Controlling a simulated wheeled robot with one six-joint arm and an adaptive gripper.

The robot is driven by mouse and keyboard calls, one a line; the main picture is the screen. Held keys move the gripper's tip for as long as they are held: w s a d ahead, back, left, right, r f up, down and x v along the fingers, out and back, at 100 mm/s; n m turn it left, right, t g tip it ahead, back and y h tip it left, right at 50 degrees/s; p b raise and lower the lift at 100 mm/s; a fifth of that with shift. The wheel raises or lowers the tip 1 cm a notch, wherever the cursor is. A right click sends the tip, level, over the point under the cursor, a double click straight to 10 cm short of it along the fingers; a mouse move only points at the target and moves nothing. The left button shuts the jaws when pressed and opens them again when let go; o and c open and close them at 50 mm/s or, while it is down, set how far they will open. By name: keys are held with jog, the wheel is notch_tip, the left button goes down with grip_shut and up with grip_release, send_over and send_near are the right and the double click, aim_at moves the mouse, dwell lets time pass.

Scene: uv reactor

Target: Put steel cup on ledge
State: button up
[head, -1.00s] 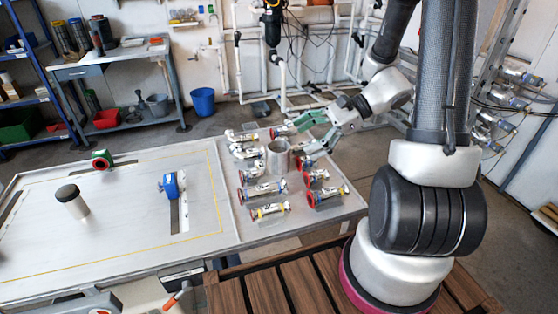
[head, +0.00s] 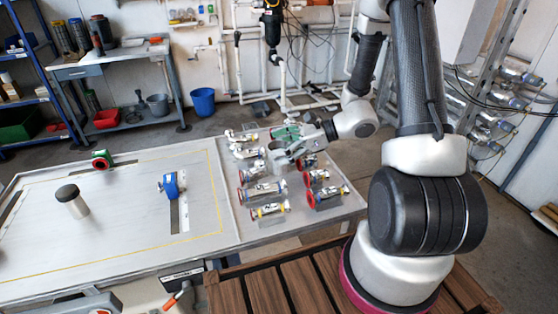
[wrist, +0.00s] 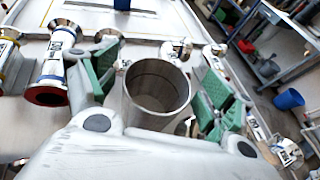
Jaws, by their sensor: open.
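The steel cup (wrist: 157,88) is an open-topped metal cylinder, seen from above in the wrist view. My gripper (wrist: 158,72) is open, with one green-padded finger on each side of the cup. A gap shows between the cup and each pad. In the head view my gripper (head: 287,146) is over the right part of the table and hides most of the cup. I cannot tell which surface is the ledge.
Several valve-like fittings (head: 268,190) lie close around the cup on the table's right section. A black-lidded cylinder (head: 74,207), a blue fitting (head: 171,186) and a green-and-red part (head: 102,160) stand on the left section, which is largely clear.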

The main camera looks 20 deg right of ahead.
jog(key=c, duration=1.3)
jog(key=shift+o, duration=0.2)
